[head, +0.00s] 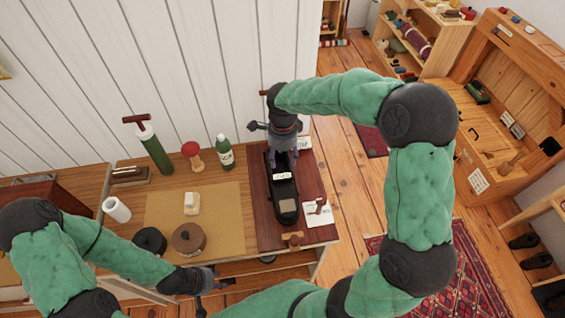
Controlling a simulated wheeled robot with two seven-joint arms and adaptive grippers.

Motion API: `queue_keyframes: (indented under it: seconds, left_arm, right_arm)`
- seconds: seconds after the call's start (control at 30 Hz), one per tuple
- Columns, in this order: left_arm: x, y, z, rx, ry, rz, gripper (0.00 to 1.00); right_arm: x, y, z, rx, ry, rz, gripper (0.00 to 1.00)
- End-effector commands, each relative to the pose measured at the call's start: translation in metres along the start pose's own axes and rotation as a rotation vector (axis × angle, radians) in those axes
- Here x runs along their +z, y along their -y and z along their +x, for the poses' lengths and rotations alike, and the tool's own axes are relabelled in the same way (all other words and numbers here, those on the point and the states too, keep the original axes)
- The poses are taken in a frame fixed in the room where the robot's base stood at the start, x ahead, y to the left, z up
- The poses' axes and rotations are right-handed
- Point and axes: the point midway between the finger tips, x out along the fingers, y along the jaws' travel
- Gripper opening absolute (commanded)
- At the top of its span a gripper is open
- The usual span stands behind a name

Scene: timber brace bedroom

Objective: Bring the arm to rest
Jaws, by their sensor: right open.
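My right arm, padded in green with black joints, arches up from the bottom and bends over the table. Its gripper (284,160) points down and is open at the far end of a long black object (288,206) on a dark red-brown mat (262,228). I cannot tell whether the fingers touch that object. My left arm comes in from the left. Its gripper (214,284) hangs near the table's front edge, and its fingers are too small to tell open from shut.
The wooden table also holds a green bottle (226,153), a green pump-like cylinder (155,152), a red-topped mushroom shape (193,157), a white roll (117,209), a brown round tin (188,239) and a white card (318,214).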

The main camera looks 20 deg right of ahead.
Motion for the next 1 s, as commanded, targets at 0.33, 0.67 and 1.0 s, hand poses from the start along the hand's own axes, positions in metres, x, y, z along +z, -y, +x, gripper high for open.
queue_keyframes:
  seconds: [0.33, 0.67, 1.0]
  left_arm:
    - [0.0, -0.001, -0.002, 0.0, 0.0, 0.0, 0.4]
    - [0.0, -0.001, -0.002, 0.0, 0.0, 0.0, 0.4]
    - [0.001, -0.012, -0.035, 0.0, 0.0, 0.0, 0.4]
  right_arm:
    - [0.0, -0.001, -0.012, 0.002, 0.0, 0.0, 0.56]
    - [0.0, -0.001, -0.012, 0.002, 0.0, 0.0, 0.56]
    - [0.0, 0.0, -0.047, 0.001, 0.0, 0.0, 0.56]
